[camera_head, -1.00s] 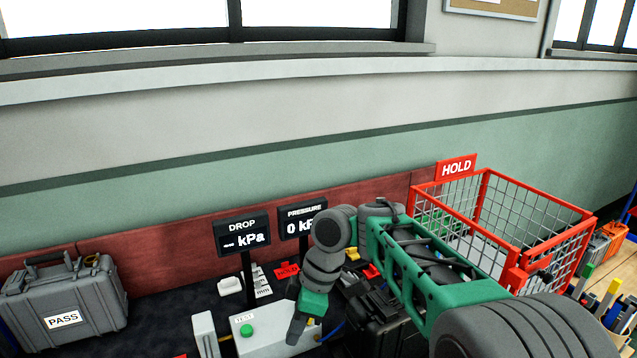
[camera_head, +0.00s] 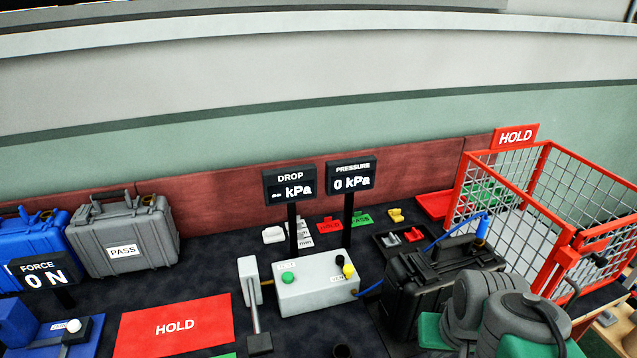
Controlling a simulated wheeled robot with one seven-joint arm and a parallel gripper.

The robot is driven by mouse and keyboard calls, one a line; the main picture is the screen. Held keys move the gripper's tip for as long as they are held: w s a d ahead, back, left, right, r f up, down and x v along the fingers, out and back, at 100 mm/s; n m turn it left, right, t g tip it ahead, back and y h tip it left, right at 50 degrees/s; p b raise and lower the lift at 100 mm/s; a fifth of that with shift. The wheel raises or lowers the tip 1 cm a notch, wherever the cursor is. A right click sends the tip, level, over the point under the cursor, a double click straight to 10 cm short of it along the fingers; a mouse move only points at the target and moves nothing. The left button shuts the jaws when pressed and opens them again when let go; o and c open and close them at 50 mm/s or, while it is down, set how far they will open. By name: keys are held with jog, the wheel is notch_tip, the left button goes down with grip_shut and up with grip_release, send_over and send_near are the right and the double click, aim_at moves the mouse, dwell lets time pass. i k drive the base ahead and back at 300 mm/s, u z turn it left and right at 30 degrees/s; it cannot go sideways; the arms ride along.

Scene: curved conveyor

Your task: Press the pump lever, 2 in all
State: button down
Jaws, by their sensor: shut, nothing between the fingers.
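What looks like the pump lever (camera_head: 254,319) is a grey bar with a dark end, running toward me from a white upright block (camera_head: 249,273). It stands just left of a white box (camera_head: 312,290) with a green button and black and yellow knobs. The pressure display (camera_head: 350,176) behind the box reads 0 kPa. The drop display (camera_head: 289,182) shows dashes before kPa. My arm shows at the lower right, but my gripper is out of view.
A black case (camera_head: 425,288) with a blue hose stands right of the box. A red mesh HOLD basket (camera_head: 515,136) is at the right. A red HOLD mat (camera_head: 175,328), a force display (camera_head: 42,272) and grey (camera_head: 122,238) and blue cases (camera_head: 38,235) are at the left.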

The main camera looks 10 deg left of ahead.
aim_at(260, 344)
jog(key=u, duration=0.9)
jog(key=k, duration=0.1)
jog(key=u, duration=0.45)
